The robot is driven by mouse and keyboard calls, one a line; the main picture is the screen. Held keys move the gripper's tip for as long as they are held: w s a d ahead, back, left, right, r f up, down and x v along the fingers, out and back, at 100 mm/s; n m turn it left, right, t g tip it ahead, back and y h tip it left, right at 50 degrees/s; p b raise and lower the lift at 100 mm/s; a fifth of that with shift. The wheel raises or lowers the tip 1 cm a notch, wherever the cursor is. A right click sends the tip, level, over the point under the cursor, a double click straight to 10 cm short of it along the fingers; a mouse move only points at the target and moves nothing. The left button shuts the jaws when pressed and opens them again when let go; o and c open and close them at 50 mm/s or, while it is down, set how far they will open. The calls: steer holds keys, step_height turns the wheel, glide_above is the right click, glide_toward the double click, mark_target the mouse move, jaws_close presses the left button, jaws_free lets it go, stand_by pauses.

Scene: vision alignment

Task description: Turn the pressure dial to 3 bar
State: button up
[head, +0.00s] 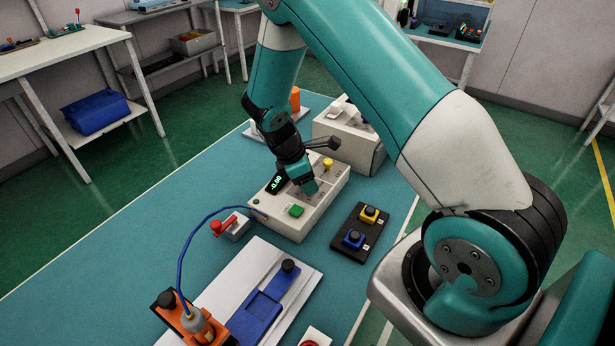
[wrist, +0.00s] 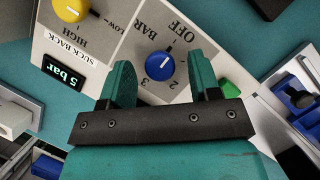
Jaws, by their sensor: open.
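The pressure dial (wrist: 160,67) is a round blue knob on the grey control box. In the wrist view its printed scale appears upside down, with OFF, BAR, 2 and 3 around it. A light pointer line on the knob points toward the OFF side. My gripper (wrist: 160,60) is open, with its teal fingers on either side of the dial; I cannot tell whether they touch it. In the head view my gripper (head: 308,187) is over the control box (head: 328,203) and hides the dial. A lit display (wrist: 63,74) reads in bar, its digit hard to confirm.
A yellow suck-back knob (wrist: 71,9) sits beside the dial, and a green button (head: 296,210) is on the same box. A black pad with yellow and blue buttons (head: 353,238) lies right. A blue hose (head: 184,245) runs from the box to an orange fixture (head: 184,321).

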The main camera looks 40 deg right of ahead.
steer(key=shift+f, duration=0.1)
steer(key=c, duration=0.9)
